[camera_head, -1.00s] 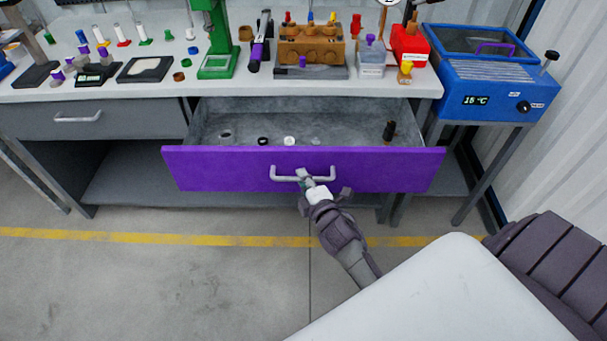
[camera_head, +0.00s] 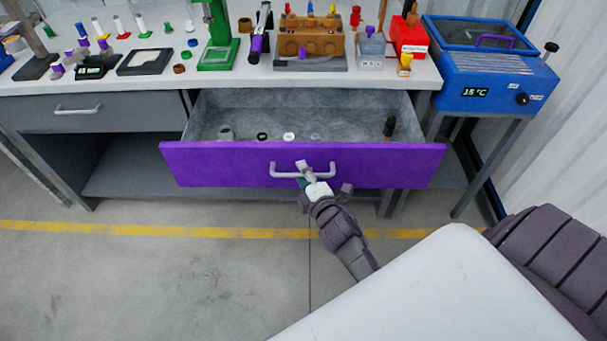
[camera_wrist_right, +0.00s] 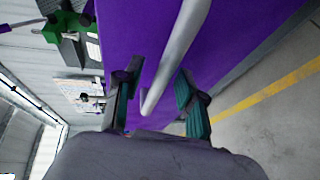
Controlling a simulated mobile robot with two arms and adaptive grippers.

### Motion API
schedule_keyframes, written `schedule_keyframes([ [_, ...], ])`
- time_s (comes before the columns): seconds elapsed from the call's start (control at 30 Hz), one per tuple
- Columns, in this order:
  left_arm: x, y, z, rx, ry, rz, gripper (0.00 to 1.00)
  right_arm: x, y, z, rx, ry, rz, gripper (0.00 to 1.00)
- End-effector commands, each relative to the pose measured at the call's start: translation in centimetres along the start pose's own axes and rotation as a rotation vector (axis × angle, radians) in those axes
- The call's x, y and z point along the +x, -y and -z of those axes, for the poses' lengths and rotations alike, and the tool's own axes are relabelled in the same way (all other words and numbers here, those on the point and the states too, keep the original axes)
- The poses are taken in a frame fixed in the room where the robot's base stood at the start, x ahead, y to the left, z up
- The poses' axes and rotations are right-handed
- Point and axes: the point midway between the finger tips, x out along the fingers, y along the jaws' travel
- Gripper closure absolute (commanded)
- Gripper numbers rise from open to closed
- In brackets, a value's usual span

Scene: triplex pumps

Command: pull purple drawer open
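The purple drawer (camera_head: 225,165) stands pulled out from under the bench, so its grey inside shows. Its pale bar handle (camera_head: 283,175) is at the middle of the front. My right gripper (camera_head: 305,177) reaches up from below right to the handle. In the right wrist view, its two fingers (camera_wrist_right: 158,88) stand apart, one on each side of the handle bar (camera_wrist_right: 178,52), with visible gaps; the gripper looks open around it. The purple front (camera_wrist_right: 135,35) fills the space behind. My left gripper is not in view.
A few small items, including a black one (camera_head: 389,127), lie inside the drawer. The bench top (camera_head: 110,82) above holds parts and tools. A closed grey drawer (camera_head: 35,116) is at left, a blue bath (camera_head: 490,75) at right. The floor (camera_head: 150,285) in front is clear.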

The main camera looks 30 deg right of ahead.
Motion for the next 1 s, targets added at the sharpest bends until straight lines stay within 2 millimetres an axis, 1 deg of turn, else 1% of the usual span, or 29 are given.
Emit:
schedule_keyframes([
  [0.17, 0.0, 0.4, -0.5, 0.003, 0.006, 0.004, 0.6, -0.4, 0.0, 0.0, 0.0, -0.001, 0.0, 0.61],
  [0.27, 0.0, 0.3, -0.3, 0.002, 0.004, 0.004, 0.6, -1.5, 0.1, 0.0, 0.0, 0.0, 0.001, 0.61],
  [0.37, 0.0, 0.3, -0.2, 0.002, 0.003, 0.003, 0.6, -3.4, 0.2, 0.0, 0.001, 0.0, 0.003, 0.61],
  [0.6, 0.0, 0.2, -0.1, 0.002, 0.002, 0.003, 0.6, -8.6, 0.1, 0.0, 0.001, 0.001, 0.003, 0.61],
  [0.7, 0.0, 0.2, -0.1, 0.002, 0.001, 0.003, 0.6, -10.2, 0.1, 0.0, 0.001, 0.002, 0.003, 0.61],
  [0.83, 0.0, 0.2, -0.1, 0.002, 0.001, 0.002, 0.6, -11.5, 0.1, 0.0, 0.0, 0.001, 0.001, 0.61],
  [1.0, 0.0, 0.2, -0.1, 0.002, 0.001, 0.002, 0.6, -12.1, 0.0, 0.0, 0.0, 0.001, 0.0, 0.61],
])
